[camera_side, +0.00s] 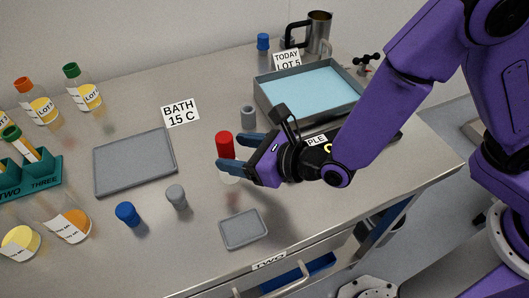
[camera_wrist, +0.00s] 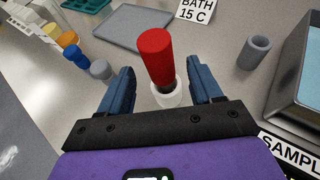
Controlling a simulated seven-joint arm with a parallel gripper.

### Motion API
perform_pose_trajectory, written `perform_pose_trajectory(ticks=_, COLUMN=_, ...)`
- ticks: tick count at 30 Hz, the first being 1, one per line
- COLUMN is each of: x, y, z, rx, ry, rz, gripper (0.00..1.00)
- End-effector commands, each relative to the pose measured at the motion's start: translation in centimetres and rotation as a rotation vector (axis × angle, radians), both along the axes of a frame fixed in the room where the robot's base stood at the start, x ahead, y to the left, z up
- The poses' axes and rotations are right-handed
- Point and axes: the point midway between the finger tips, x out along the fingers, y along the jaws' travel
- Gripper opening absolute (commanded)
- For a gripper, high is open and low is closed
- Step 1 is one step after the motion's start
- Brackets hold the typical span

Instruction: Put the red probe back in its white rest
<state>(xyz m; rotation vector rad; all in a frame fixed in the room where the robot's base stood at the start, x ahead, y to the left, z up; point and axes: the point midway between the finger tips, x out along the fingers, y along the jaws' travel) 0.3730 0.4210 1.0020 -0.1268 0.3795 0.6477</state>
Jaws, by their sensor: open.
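The red probe (camera_side: 225,145) stands upright, with its red body on top. It also shows in the wrist view (camera_wrist: 155,55). Its lower end appears to be in the white rest (camera_wrist: 167,95), a short ring on the table. In the side view the white rest (camera_side: 230,179) is partly hidden behind a finger. My gripper (camera_side: 231,153) is open, with one blue finger on each side of the probe. In the wrist view, gaps show between the probe and both fingers of my gripper (camera_wrist: 161,68).
A grey cup (camera_side: 248,117) and the water bath (camera_side: 308,92) stand to the right of the probe. A grey tray (camera_side: 135,160), a grey cap (camera_side: 176,196) and a blue cap (camera_side: 127,214) are to the left. A small tray (camera_side: 243,229) lies near the front edge.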

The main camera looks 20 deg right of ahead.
Motion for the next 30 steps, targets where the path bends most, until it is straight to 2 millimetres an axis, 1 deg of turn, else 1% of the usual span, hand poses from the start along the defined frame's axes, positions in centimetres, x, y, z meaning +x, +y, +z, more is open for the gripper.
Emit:
perform_pose_trajectory(ticks=3, x=-1.7, y=-1.3, z=0.9, rx=0.0, ry=-0.001, rz=0.002, gripper=0.65)
perform_pose_trajectory(ticks=9, x=-3.9, y=-2.9, z=2.1, rx=0.0, ry=-0.001, rz=0.002, gripper=0.65)
perform_pose_trajectory(ticks=15, x=-4.8, y=-3.7, z=2.6, rx=0.001, ry=-0.002, rz=0.0, gripper=0.65)
perform_pose_trajectory(ticks=23, x=-4.9, y=-3.9, z=2.6, rx=0.001, ry=-0.001, rz=-0.002, gripper=0.65)
perform_pose_trajectory(ticks=25, x=-4.6, y=-4.3, z=2.8, rx=0.008, ry=0.002, rz=-0.024, gripper=0.65)
perform_pose_trajectory(ticks=26, x=-4.3, y=-4.6, z=3.0, rx=0.015, ry=0.006, rz=-0.041, gripper=0.65)
perform_pose_trajectory(ticks=28, x=-3.4, y=-6.0, z=3.6, rx=0.041, ry=0.018, rz=-0.113, gripper=0.65)
perform_pose_trajectory(ticks=29, x=-2.9, y=-6.9, z=3.9, rx=0.056, ry=0.027, rz=-0.155, gripper=0.65)
perform_pose_trajectory(ticks=30, x=-2.1, y=-8.3, z=4.4, rx=0.082, ry=0.041, rz=-0.225, gripper=0.65)
